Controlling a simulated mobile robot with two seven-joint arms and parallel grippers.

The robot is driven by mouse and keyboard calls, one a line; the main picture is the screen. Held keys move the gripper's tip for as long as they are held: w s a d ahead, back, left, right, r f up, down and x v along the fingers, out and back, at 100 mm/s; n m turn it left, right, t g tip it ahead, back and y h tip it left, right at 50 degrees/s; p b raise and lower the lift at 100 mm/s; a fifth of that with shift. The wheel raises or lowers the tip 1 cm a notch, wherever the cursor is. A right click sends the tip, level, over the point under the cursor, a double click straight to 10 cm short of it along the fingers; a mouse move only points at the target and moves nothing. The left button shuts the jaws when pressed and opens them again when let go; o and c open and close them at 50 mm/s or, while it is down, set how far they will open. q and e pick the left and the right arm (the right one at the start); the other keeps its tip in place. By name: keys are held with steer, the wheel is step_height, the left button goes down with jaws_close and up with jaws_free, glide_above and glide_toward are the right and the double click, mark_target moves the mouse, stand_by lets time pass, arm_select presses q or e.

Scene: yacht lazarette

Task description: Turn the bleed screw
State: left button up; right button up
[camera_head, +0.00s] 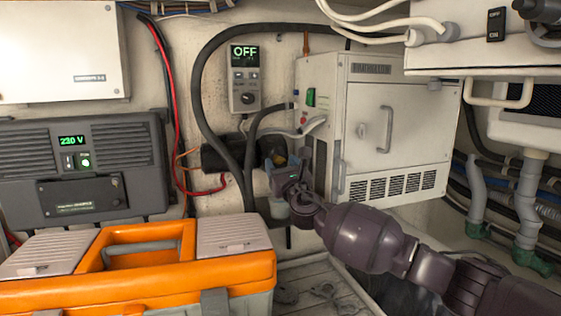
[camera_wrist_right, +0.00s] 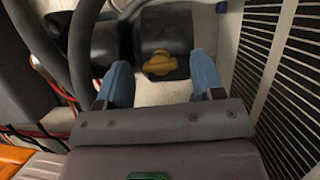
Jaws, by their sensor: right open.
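The bleed screw (camera_wrist_right: 160,63) is a yellow winged knob on the end of a dark cylindrical body (camera_wrist_right: 165,30). In the right wrist view my right gripper (camera_wrist_right: 162,75) is open, with one blue finger on each side of the yellow knob and gaps between. I cannot tell how deep the fingertips reach around it. My left gripper is not in view.
A white vented cabinet (camera_head: 375,125) stands close to the right of my gripper. Black hoses (camera_head: 203,100) run down behind it. An orange toolbox (camera_head: 140,285) fills the front left. A grey unit (camera_head: 85,170) reads "230 V"; a wall controller (camera_head: 245,78) reads "OFF".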

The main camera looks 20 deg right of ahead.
steer(key=shift+w+r, duration=0.2)
steer(key=shift+w, duration=0.3)
steer(key=shift+c, duration=0.4)
steer(key=c, duration=0.9)
steer(key=shift+o, duration=0.2)
